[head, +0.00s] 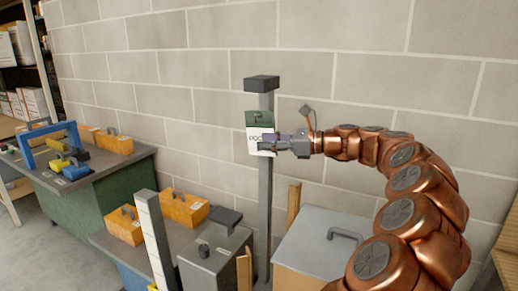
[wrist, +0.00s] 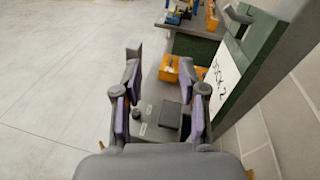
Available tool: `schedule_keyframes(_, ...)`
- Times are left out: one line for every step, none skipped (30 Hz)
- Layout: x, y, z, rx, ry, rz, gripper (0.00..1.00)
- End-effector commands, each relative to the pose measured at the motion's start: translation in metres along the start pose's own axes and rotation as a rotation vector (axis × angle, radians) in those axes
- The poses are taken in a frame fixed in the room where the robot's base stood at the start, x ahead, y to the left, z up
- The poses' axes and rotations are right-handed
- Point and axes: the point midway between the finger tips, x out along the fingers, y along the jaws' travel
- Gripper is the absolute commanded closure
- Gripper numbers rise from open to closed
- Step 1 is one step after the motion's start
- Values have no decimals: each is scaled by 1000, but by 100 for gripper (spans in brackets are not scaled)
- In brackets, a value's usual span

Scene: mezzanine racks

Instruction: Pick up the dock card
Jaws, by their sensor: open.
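The dock card (head: 256,133) is a white sheet with dark lettering on a green backing, upright on a grey post (head: 263,190) by the block wall. In the wrist view the card (wrist: 223,76) reads roughly "OCK 2" and stands to the right of the fingers, apart from them. A grey knob or handle (wrist: 238,12) sticks out near its top. My gripper (head: 270,143) is level with the card's lower part and hides some of it in the head view. In the wrist view my gripper (wrist: 160,72) is open, with nothing between its purple-padded fingers.
Below are a grey box (head: 214,258) with a dark top piece, orange bins (head: 183,208) and a grey-lidded crate (head: 318,245). At the left a workbench (head: 95,172) carries a blue frame (head: 48,143). The wall is close behind the post; open floor (wrist: 55,80) shows left in the wrist view.

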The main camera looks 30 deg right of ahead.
Motion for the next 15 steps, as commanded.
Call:
schedule_keyframes(-18,-19,-19,49,-20,-52,58)
schedule_keyframes(-27,-28,-24,76,-32,-77,58)
schedule_keyframes(-39,-39,-30,104,-47,-109,58)
schedule_keyframes(-47,-46,-32,121,-58,-129,58)
schedule_keyframes(-54,-52,-35,136,-66,-145,58)
schedule_keyframes(-61,-57,-38,152,-75,-161,58)
schedule_keyframes(-64,-60,-39,162,-80,-170,58)
schedule_keyframes(-67,-63,-40,170,-85,-177,58)
schedule_keyframes(-68,-65,-41,178,-89,-183,58)
schedule_keyframes(-68,-66,-41,181,-90,-186,58)
schedule_keyframes(-66,-67,-41,183,-91,-187,58)
schedule_keyframes(-63,-68,-41,184,-91,-187,58)
schedule_keyframes(-60,-68,-40,184,-91,-187,58)
schedule_keyframes(-57,-69,-40,184,-91,-187,58)
schedule_keyframes(-53,-70,-39,184,-91,-187,58)
